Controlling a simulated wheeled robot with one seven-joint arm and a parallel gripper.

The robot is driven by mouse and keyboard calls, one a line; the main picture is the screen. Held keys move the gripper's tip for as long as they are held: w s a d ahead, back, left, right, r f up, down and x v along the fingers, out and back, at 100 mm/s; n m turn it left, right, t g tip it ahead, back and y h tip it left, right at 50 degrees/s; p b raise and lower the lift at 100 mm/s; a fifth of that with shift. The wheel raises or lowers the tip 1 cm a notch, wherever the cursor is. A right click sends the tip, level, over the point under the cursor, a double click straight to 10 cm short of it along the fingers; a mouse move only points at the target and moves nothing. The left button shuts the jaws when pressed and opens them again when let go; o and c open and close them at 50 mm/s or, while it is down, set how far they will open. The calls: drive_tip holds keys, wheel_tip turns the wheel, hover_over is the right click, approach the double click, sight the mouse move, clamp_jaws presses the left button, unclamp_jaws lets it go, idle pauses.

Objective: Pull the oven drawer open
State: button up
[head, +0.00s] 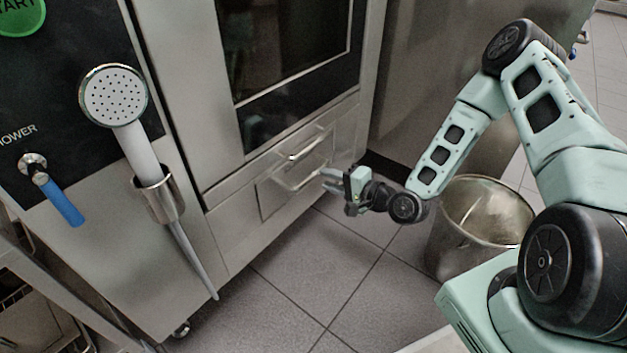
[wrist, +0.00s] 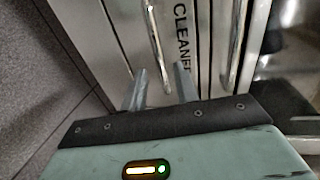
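The steel oven (head: 190,80) fills the left and middle of the head view. Low on its front is a drawer panel (head: 272,200) with a bar handle (head: 298,181); the drawer looks shut. A second bar (head: 303,149) sits just above it. My gripper (head: 326,180) is close to the right end of the lower handle. In the wrist view my gripper (wrist: 161,72) has its two fingers apart, with no object held. A handle bar (wrist: 154,35) runs down toward the gap between the fingertips; whether they touch it I cannot tell.
A steel bin (head: 480,215) stands on the floor beside my arm. A hand shower (head: 115,95) hangs on the panel at left. The tiled floor (head: 325,270) before the drawer is clear. Another bar (wrist: 240,45) and "CLEANER" lettering (wrist: 184,30) show in the wrist view.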

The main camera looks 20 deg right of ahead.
sight(314, 172)
drive_tip(key=b+x, duration=0.1)
drive_tip(key=x, duration=0.5)
drive_tip(key=shift+b, duration=0.4)
drive_tip(key=shift+c, duration=0.3)
clamp_jaws()
drive_tip(key=shift+s+d, duration=0.1)
